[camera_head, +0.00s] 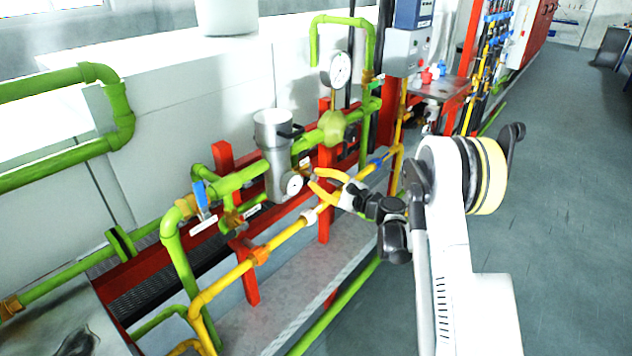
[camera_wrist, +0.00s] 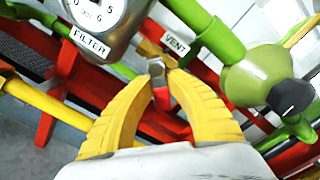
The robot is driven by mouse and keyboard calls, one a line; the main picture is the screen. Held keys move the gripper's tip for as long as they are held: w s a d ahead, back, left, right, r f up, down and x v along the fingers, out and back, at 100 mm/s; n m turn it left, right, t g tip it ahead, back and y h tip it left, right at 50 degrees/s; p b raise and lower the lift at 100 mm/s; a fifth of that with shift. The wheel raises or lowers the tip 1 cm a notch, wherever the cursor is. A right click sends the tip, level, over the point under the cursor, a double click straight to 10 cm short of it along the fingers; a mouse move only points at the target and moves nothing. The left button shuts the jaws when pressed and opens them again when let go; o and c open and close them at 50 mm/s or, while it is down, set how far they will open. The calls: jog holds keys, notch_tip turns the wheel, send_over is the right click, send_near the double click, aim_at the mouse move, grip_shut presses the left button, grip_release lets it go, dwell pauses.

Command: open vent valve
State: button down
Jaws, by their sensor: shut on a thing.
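The vent valve (camera_wrist: 156,69) shows in the wrist view as a small grey metal fitting between my fingertips. A white tag reading VENT (camera_wrist: 175,43) sits just above and to its right. My gripper (camera_wrist: 160,68) has two curved yellow fingers closed on the valve from both sides. In the head view my gripper (camera_head: 316,184) is in front of the pipework, below and right of the silver filter housing, and covers the valve.
The filter housing (camera_head: 275,150) with its round gauge (camera_head: 292,184) stands close to my fingers. A green valve body (camera_wrist: 262,76) with a black end lies just right of them. A yellow pipe (camera_head: 232,275) and red frame posts (camera_head: 249,286) are nearby. The floor (camera_head: 560,200) at right is clear.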

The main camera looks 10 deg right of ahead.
jog(key=n, duration=0.3)
jog(key=r+n, duration=0.1)
jog(key=shift+w+d, duration=0.15)
jog(key=shift+d, duration=0.1)
jog(key=shift+r+n, duration=0.2)
jog(key=shift+n, duration=0.85)
jog(key=shift+r+n, duration=0.15)
jog(key=shift+n, duration=0.9)
jog(key=c, duration=1.3)
grip_release()
jog(key=v, duration=1.2)
